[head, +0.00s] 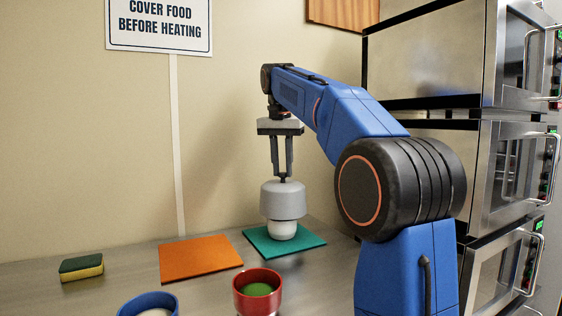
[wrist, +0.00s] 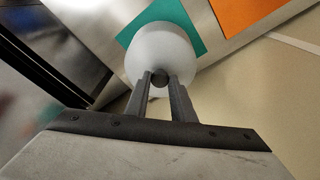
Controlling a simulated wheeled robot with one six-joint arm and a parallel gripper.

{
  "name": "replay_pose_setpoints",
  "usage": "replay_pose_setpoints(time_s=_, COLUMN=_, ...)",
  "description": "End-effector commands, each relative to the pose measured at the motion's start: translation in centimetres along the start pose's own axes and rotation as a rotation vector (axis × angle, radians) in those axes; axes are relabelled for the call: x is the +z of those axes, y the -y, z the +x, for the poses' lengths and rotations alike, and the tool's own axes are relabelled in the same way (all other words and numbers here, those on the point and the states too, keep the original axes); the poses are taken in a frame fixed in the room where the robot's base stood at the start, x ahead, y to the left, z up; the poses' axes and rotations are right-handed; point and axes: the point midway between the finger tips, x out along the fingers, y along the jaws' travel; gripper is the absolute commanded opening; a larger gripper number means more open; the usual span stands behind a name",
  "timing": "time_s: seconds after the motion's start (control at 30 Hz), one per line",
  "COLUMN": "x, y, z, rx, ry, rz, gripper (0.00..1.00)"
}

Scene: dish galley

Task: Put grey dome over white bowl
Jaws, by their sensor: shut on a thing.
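The grey dome (head: 283,200) sits over the white bowl (head: 282,230) on the teal mat (head: 255,241) in the head view. The bowl's lower part shows below the dome's rim. I cannot tell whether the dome rests on the bowl or hangs just around it. My gripper (head: 283,177) points down and is shut on the dark knob on top of the dome. In the wrist view the dome (wrist: 160,50) lies at the fingertips of my gripper (wrist: 160,78), with the teal mat (wrist: 137,27) behind it; the bowl is hidden there.
An orange mat (head: 200,258) lies left of the teal one. A red bowl (head: 257,292) with green contents and a blue bowl (head: 147,304) stand in front. A sponge (head: 81,267) lies at the far left. Steel ovens (head: 440,60) stand at the right; the wall is behind.

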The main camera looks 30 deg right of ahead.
Motion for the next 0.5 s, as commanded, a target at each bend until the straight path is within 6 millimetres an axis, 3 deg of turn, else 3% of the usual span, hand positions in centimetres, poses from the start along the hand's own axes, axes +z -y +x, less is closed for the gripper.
replay_pose_setpoints(time_s=0.5, x=0.5, y=0.0, z=3.3, rx=0.0, ry=0.0, rz=0.0, gripper=0.0)
